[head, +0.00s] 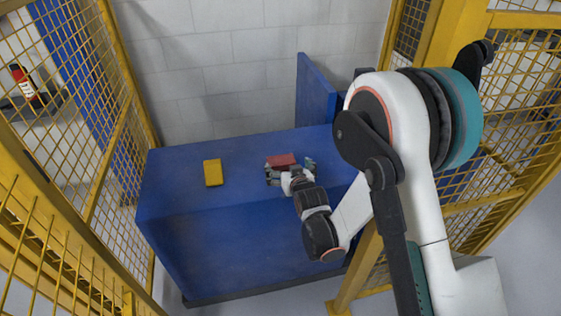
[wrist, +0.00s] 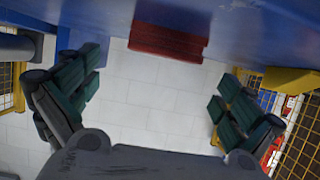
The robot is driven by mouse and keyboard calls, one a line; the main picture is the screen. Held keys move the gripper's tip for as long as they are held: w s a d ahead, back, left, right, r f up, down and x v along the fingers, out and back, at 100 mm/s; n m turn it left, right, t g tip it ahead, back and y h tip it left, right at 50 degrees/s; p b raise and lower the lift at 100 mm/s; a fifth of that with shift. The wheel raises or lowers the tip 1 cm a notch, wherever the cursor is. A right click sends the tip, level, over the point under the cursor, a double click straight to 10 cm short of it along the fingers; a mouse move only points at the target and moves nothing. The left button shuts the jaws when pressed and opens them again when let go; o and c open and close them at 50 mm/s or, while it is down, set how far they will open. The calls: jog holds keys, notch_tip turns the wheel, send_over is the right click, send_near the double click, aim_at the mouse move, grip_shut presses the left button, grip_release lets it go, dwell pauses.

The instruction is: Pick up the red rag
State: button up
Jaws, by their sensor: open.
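The red rag (head: 281,160) is a flat red block-like piece on top of the blue cabinet (head: 180,180), near its middle. In the wrist view the rag (wrist: 168,40) shows at the top centre, against the blue surface. My gripper (head: 290,172) is just on the near side of the rag, with its fingers spread. In the wrist view my gripper (wrist: 155,92) is open and empty, with teal-padded fingers left and right. The rag lies beyond the fingertips, roughly between their two sides. I cannot tell whether any finger touches it.
A yellow block (head: 213,172) lies on the cabinet top left of the rag. A blue upright panel (head: 315,92) stands at the back right. Yellow mesh fences (head: 80,90) flank both sides, and a white block wall (head: 235,65) is behind.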

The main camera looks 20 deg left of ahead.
aim_at(281, 161)
jog(key=x, duration=0.2)
jog(key=shift+w+a+f+b, duration=0.15)
jog(key=shift+w+f+b, duration=0.05)
jog(key=shift+b, duration=0.15)
jog(key=b+x, duration=0.2)
jog(key=x, duration=0.2)
jog(key=shift+s+a+f, duration=0.1)
jog(key=shift+a+f, duration=0.05)
jog(key=shift+a, duration=0.1)
jog(key=shift+w+a+f, duration=0.1)
jog(key=shift+w+a, duration=0.15)
jog(key=shift+w, duration=0.2)
jog(key=c, duration=0.9)
